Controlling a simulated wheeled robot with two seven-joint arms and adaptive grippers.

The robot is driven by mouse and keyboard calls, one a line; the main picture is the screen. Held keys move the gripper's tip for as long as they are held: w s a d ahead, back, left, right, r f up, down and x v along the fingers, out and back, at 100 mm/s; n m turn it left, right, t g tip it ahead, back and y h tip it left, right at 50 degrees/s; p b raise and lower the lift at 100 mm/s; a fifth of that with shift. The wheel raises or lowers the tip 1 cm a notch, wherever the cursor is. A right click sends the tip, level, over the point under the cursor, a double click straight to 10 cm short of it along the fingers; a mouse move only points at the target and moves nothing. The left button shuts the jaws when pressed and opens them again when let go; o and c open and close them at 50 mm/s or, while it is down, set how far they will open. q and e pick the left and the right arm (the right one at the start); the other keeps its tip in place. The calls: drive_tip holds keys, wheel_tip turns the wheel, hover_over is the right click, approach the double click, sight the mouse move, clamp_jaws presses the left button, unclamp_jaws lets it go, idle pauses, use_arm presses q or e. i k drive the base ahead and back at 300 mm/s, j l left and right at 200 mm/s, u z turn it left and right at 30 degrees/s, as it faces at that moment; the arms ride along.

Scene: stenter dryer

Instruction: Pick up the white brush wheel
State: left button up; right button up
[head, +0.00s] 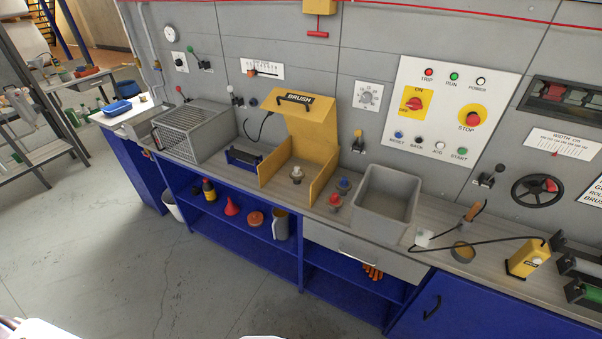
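A small white wheel-like piece (297,172), which looks like the white brush wheel, sits on a metal base inside the open yellow box marked BRUSH (270,178). The box's yellow lid (309,119) stands raised behind it. A red piece (335,200) and a blue piece (344,184) of similar size stand on the counter just right of the box. Neither of my grippers is clearly in view; only white parts of my own body show at the bottom edge.
A grey wire cage (200,134) and a small dark-blue device (243,158) stand left of the box. A grey bin (387,201) stands to the right. A brown-handled tool (473,212) and a yellow unit (527,259) lie farther right. The floor (150,260) in front is clear.

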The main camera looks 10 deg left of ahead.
sight(296, 174)
drive_tip(key=i+j+z, duration=0.2)
drive_tip(key=j+z, duration=0.2)
drive_tip(key=j, duration=0.2)
drive_tip(key=i+j+z, duration=0.1)
drive_tip(key=j+z, duration=0.35)
drive_tip(key=j, duration=0.2)
drive_tip(key=j+z, duration=0.4)
drive_tip(key=j, duration=0.25)
drive_tip(key=k+j+z, duration=0.15)
drive_tip(key=j+z, duration=0.25)
drive_tip(key=j, duration=0.2)
drive_tip(key=k+j+z, duration=0.2)
drive_tip(key=j+z, duration=0.2)
drive_tip(key=j, duration=0.25)
